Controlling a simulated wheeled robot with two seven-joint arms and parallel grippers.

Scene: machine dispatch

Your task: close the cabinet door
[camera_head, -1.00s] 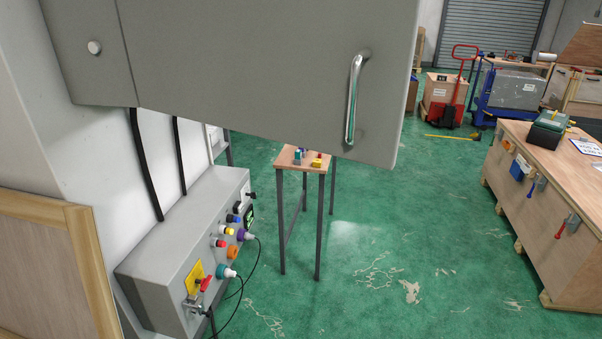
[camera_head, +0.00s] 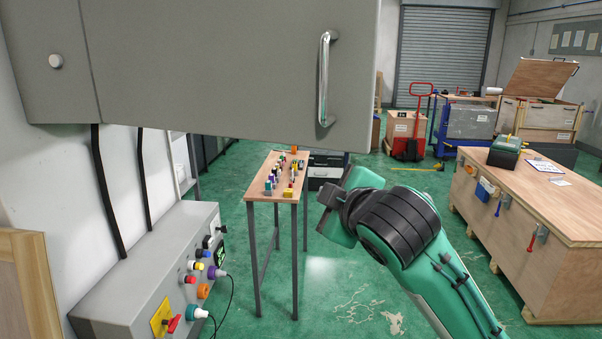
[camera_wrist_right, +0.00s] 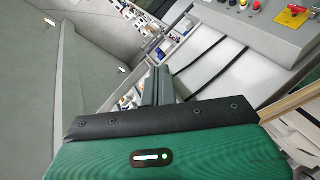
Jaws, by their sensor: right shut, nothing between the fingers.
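The grey cabinet door (camera_head: 225,70) fills the upper left of the head view, its outer face toward me. An upright silver handle (camera_head: 324,78) is near its right edge. In the right wrist view, a large grey panel (camera_wrist_right: 45,70) is at the left, and shelves with small items (camera_wrist_right: 175,42) show beyond the fingers, so the cabinet appears open. My right gripper (camera_head: 336,206) is below and right of the handle, apart from it in the picture. Its fingers (camera_wrist_right: 158,85) are shut and empty. My left gripper is not in view.
A grey control box (camera_head: 150,275) with coloured knobs sits below the cabinet. A narrow wooden table (camera_head: 262,187) with small parts stands beyond it. A wooden crate bench (camera_head: 540,205) is at the right. Green floor (camera_head: 330,285) lies open between them.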

